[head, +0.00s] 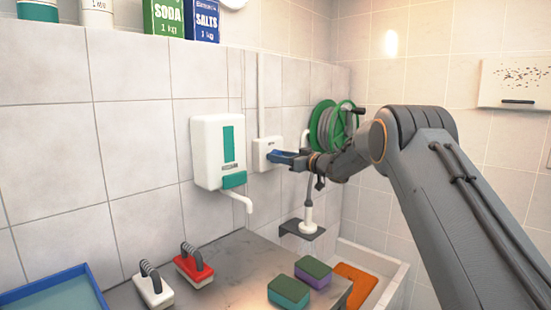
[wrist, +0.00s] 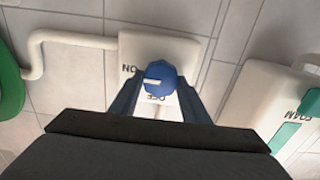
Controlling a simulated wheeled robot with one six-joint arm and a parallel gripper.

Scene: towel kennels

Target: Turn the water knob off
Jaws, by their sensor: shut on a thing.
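The water knob (wrist: 160,80) is a blue round knob with a white pointer mark, on a white wall box (wrist: 190,48). In the wrist view its pointer lies toward the left, on the side of the letters "NO", seen turned; other lettering below is partly hidden. My gripper (wrist: 160,90) has its two blue-grey fingers on either side of the knob, shut on it. In the head view my gripper (head: 287,157) reaches from the right to the white box (head: 266,152), and the knob is hidden behind the fingers.
A white and green foam dispenser (head: 218,150) hangs just left of the box. A green hose reel (head: 335,128) is to the right. Below, a counter (head: 235,262) holds brushes (head: 193,266) and sponges (head: 288,292). A white pipe runs from the box.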

